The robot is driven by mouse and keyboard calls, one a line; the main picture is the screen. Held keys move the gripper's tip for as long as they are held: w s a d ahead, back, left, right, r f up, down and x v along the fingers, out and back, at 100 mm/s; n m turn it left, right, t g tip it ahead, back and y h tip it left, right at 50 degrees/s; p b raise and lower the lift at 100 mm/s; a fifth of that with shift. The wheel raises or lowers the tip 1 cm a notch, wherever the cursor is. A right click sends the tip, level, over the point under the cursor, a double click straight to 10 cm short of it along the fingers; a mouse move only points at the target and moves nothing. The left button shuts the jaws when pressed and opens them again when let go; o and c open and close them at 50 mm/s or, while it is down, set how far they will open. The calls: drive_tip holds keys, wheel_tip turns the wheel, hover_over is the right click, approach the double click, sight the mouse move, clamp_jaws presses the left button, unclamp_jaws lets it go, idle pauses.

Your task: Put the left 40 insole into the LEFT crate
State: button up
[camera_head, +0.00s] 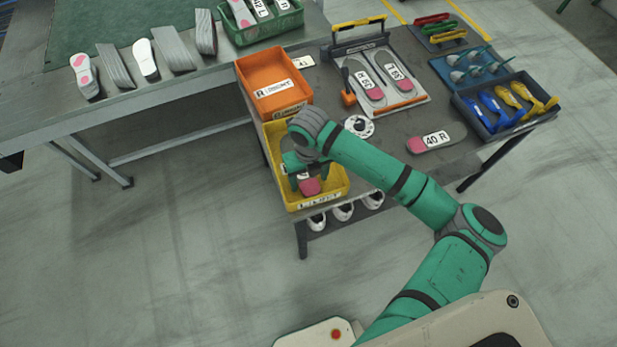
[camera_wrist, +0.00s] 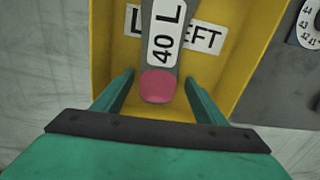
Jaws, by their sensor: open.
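The left 40 insole is grey with a pink heel and a white "40 L" label. It lies inside the yellow LEFT crate (camera_head: 334,199); its pink heel (camera_head: 310,186) shows in the head view. In the wrist view the insole (camera_wrist: 158,86) lies lengthwise over the crate's floor lettering, with the yellow crate wall (camera_wrist: 255,70) to its right. My gripper (camera_wrist: 160,84) is open above the insole, its fingers apart on either side of the heel and not touching it. In the head view my wrist hides part of the crate and insole.
An orange crate (camera_head: 272,73) marked R stands behind the yellow one. A 40 R insole (camera_head: 436,138) lies on the grey table to the right. A round size dial (camera_head: 359,126) is beside the yellow crate. A press-like fixture (camera_head: 385,85) holds two insoles. A blue tray (camera_head: 484,122) holds shoe lasts.

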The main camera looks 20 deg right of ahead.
wheel_tip(320, 180, up, 12)
drive_tip(key=w+a+r+m+t+y, duration=0.4)
drive_tip(key=a+m, duration=0.1)
drive_tip(key=a, duration=0.6)
drive_tip(key=w+a+r+m+t+y, duration=0.3)
drive_tip(key=w+a+m+t, duration=0.15)
drive_tip(key=a, duration=0.65)
drive_tip(key=w+a+r+m+t+y, duration=0.35)
drive_tip(key=a+m, duration=0.25)
drive_tip(key=a, duration=0.6)
drive_tip(key=s+d+f+m+t+h, duration=0.2)
drive_tip(key=s+d+f+m+h, duration=0.3)
drive_tip(key=s+f+m, duration=0.35)
drive_tip(key=s+d+f+m+t+h, duration=0.2)
drive_tip(key=s+d+f+m+h, duration=0.3)
drive_tip(key=s+m, duration=0.55)
drive_tip(key=s+d+m, duration=0.1)
drive_tip(key=s+d, duration=0.3)
drive_tip(key=s, duration=0.6)
drive_tip(key=s+d+f+m, duration=0.1)
drive_tip(key=s+d, duration=0.4)
drive_tip(key=s, duration=0.6)
drive_tip(key=shift+f+g, duration=0.3)
